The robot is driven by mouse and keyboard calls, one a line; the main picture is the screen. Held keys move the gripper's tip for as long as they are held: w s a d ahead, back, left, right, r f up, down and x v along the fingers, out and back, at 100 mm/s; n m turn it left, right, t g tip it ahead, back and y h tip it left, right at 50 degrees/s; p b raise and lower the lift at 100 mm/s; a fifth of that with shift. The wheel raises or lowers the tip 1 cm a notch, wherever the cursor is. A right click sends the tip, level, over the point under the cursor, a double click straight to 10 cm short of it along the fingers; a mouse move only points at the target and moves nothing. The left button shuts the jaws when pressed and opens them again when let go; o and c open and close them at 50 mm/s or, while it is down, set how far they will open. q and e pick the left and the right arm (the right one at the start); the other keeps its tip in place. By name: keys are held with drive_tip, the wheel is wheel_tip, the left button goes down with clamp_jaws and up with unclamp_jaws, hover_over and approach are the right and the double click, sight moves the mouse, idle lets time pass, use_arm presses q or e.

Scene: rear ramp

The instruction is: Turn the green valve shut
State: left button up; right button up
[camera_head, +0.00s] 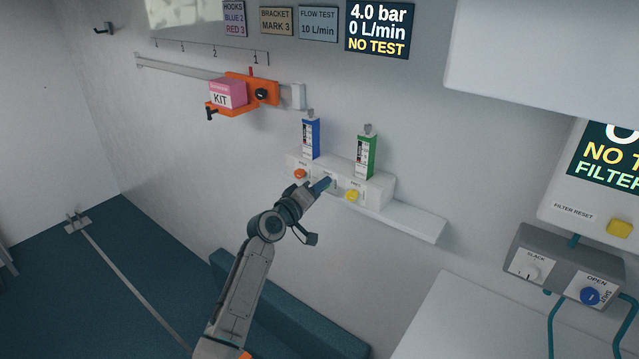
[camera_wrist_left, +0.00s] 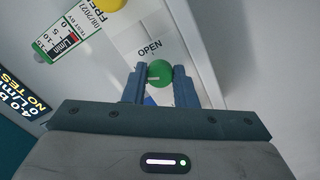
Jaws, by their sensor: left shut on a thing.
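The green valve (camera_wrist_left: 160,72) is a small round knob on a white plate, with a short pale mark on its face. The word OPEN is printed on the plate just above it in the left wrist view. My left gripper (camera_wrist_left: 159,80) is shut on the green valve, one finger on each side. In the head view my left gripper (camera_head: 323,185) reaches the white wall block between an orange knob (camera_head: 300,174) and a yellow knob (camera_head: 352,195). It largely hides the valve there. My right gripper is in neither view.
Above the block stand a blue flow meter (camera_head: 311,138) and a green flow meter (camera_head: 366,155). A white ledge (camera_head: 415,220) extends right. A pink kit box (camera_head: 228,93) sits on an orange bracket. The wall display (camera_head: 378,29) reads 4.0 bar, 0 L/min, NO TEST.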

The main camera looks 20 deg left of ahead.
use_arm(q)
drive_tip(key=shift+n+p, duration=1.1)
drive_tip(key=shift+n, duration=1.1)
drive_tip(key=o, duration=1)
